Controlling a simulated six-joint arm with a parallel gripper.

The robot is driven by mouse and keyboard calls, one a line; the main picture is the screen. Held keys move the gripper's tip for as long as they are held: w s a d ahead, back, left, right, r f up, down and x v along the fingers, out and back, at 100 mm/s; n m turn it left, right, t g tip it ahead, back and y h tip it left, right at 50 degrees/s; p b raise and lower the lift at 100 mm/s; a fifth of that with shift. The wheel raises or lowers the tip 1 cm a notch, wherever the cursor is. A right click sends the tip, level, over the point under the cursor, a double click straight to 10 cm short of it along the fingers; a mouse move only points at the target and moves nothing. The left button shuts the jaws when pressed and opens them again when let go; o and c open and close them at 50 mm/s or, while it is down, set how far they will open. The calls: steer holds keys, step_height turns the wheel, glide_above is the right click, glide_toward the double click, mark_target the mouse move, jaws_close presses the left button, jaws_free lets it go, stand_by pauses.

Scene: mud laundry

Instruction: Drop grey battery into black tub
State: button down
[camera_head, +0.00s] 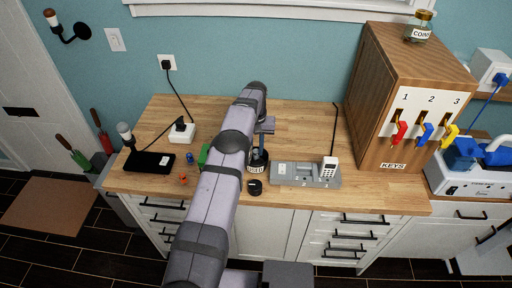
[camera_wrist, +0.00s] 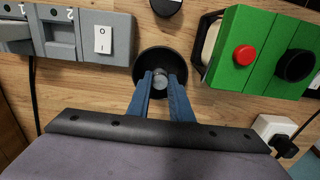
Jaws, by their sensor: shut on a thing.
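The black tub (camera_head: 258,168) stands on the wooden counter beside my arm, with a pale label on its front. In the wrist view I look down into the open round tub (camera_wrist: 180,60). My gripper (camera_wrist: 160,86) has its blue fingers closed on the small grey battery (camera_wrist: 159,77), which appears over the tub's opening. I cannot tell how far the battery is above or inside the rim. In the head view my gripper (camera_head: 265,132) is partly seen above the tub, and I cannot make out the battery there.
A small black round object (camera_head: 255,187) sits in front. A green box with a red button (camera_wrist: 238,62) is beside the tub. The wooden key cabinet (camera_head: 390,85) stands at the right.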

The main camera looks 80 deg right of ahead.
mark_target(256, 151)
steer(key=c, duration=1.5)
jaws_free()
steer(key=shift+r, duration=0.15)
steer(key=shift+r+p, duration=1.2)
steer(key=shift+r, duration=2.2)
